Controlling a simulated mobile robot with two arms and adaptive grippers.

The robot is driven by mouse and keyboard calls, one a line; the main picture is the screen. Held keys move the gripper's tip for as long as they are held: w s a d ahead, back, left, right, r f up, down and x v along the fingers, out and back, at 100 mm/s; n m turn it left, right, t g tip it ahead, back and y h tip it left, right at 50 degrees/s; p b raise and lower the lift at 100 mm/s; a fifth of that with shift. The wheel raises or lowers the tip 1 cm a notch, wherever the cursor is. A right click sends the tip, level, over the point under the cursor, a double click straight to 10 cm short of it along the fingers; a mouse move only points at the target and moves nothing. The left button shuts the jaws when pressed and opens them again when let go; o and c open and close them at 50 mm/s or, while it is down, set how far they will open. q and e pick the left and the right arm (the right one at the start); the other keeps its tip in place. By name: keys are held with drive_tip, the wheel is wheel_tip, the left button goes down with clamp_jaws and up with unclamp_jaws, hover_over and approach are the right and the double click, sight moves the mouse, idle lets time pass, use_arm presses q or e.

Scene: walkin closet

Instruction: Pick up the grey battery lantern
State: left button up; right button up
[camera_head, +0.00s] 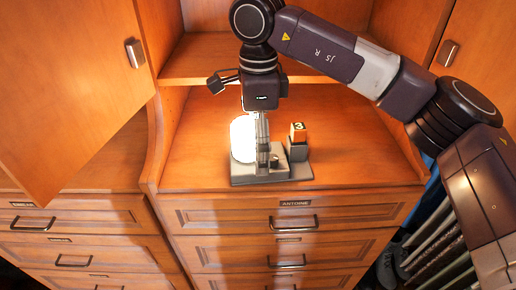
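A brightly glowing white shape (241,139), which looks like the lit lantern, stands on the cupboard shelf. I cannot make out its grey parts apart from the grey stand (242,181) in front of and below it. My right gripper (262,160) reaches in from above and points down, its fingers in front of the right edge of the glow and over the stand. The fingers are seen edge-on, so I cannot tell whether they are apart, closed or touching anything. My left gripper is not in view.
A small orange and white cube marked 3 (298,132) sits on a grey block at the right of the stand. An open cupboard door (75,90) is at the left. Drawers (290,220) are below. The shelf to the right (360,155) is clear.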

wheel_tip(320, 180, down, 2)
drive_tip(key=shift+w+f, duration=0.1)
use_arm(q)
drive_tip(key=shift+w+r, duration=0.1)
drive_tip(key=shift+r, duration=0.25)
use_arm(e)
drive_tip(key=shift+c, duration=1.3)
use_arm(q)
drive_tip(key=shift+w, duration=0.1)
use_arm(e)
drive_tip(key=c, duration=1.4)
drive_tip(key=shift+c, duration=0.2)
